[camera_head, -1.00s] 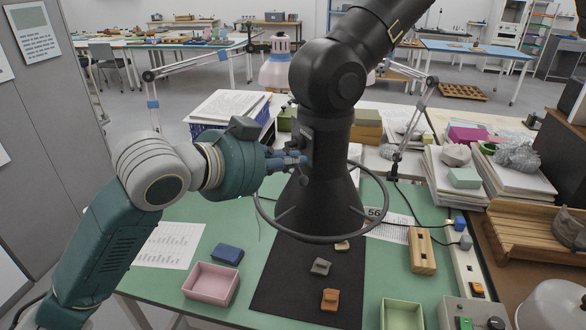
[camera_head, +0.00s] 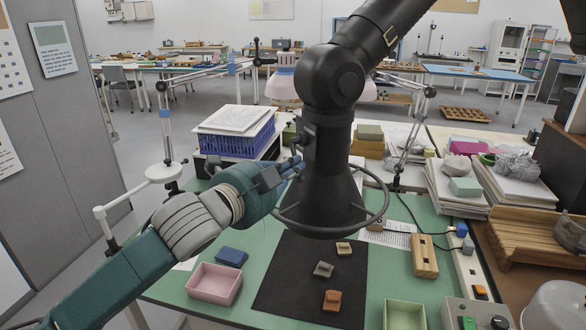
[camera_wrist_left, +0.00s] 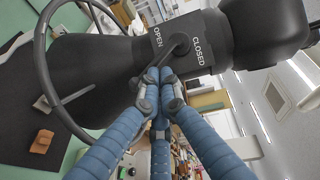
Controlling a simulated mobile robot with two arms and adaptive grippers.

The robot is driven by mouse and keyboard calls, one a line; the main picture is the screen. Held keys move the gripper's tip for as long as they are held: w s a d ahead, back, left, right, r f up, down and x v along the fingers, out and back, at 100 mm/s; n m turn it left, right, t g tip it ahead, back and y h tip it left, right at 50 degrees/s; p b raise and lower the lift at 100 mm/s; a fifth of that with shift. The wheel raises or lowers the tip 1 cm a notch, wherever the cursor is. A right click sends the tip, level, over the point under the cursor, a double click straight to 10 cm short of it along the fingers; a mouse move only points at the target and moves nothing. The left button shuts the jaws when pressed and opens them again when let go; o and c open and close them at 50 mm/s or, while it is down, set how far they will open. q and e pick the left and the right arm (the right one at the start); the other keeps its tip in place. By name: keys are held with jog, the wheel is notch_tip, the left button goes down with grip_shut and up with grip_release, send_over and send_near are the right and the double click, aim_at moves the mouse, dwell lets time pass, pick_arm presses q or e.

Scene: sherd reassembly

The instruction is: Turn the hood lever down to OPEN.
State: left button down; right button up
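The black fume hood (camera_head: 322,190) hangs from its arm over the table, with a ring round its wide lower end. In the left wrist view its collar plate (camera_wrist_left: 186,43) carries the words OPEN and CLOSED. The dark hood lever (camera_wrist_left: 177,47) slants from its pivot toward my fingertips, with its end on the OPEN side. My left gripper (camera_head: 293,166) reaches the hood's left side. Its blue fingers (camera_wrist_left: 160,82) converge closely around the lever's end, which they partly hide. My right gripper is not in view.
Below the hood, a black mat (camera_head: 290,300) bears several small sherds. A pink tray (camera_head: 214,283), a blue block (camera_head: 231,256), a green tray (camera_head: 404,313) and a wooden block (camera_head: 424,256) stand around it. A blue crate (camera_head: 236,143) of papers stands behind my left wrist.

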pick_arm(q)
jog(key=shift+w+a+f+m, duration=0.1)
jog(key=shift+w+f+m, duration=0.15)
jog(key=shift+f+m, duration=0.15)
dwell(1.1)
dwell(0.7)
